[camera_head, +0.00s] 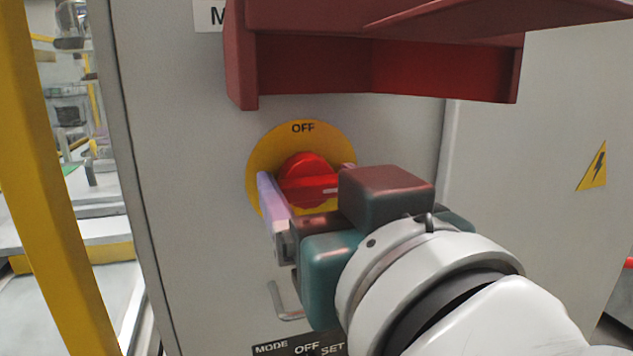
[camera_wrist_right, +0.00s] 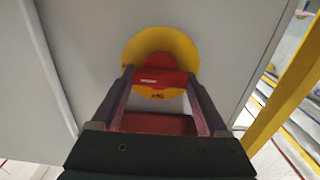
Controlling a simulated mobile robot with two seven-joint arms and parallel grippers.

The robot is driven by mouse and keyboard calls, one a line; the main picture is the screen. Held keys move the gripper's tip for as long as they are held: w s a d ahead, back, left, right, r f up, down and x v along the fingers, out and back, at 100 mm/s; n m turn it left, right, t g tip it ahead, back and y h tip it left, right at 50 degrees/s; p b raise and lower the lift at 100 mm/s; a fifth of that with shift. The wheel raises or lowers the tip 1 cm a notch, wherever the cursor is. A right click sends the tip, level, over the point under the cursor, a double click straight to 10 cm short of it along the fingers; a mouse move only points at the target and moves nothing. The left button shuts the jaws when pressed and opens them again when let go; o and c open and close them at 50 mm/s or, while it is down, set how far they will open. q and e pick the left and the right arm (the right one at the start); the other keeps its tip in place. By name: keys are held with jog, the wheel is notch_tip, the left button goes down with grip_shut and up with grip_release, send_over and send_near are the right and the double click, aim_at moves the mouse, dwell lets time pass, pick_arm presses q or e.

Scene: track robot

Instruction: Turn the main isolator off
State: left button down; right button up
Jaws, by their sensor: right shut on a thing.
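The main isolator is a red rotary knob (camera_head: 303,166) on a round yellow plate (camera_head: 262,150) on the grey cabinet front. The word OFF is at the plate's top. The red handle bar lies about level, with a white mark towards its right end. My right gripper (camera_head: 305,178) is shut on the handle, one finger at each end. In the right wrist view, the red handle (camera_wrist_right: 165,78) sits between the fingertips of the right gripper (camera_wrist_right: 160,76), in front of the yellow plate (camera_wrist_right: 135,48). The gripper hides the plate's lower right in the head view. My left gripper is not in view.
A dark red hood or bracket (camera_head: 310,65) juts out just above the isolator. A metal loop handle (camera_head: 285,303) and a MODE label plate (camera_head: 272,348) are below. A yellow post (camera_head: 45,190) stands at the left. A warning triangle (camera_head: 594,168) is on the right panel.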

jog(key=n+p, duration=0.1)
jog(key=n, duration=0.2)
jog(key=shift+a+r+n+p, duration=0.1)
jog(key=shift+n+p, duration=0.25)
jog(key=shift+n, duration=0.05)
jog(key=n+p, duration=0.1)
jog(key=n, duration=0.3)
jog(key=shift+n, duration=0.3)
jog(key=n+p, duration=0.1)
jog(key=n, duration=0.3)
jog(key=shift+a+n, duration=0.1)
jog(key=shift+n, duration=0.2)
jog(key=n, duration=0.4)
jog(key=shift+f+n+p, duration=0.3)
jog(key=shift+p, duration=0.05)
jog(key=o, duration=1)
jog(key=shift+o, duration=0.2)
jog(key=shift+s, duration=0.1)
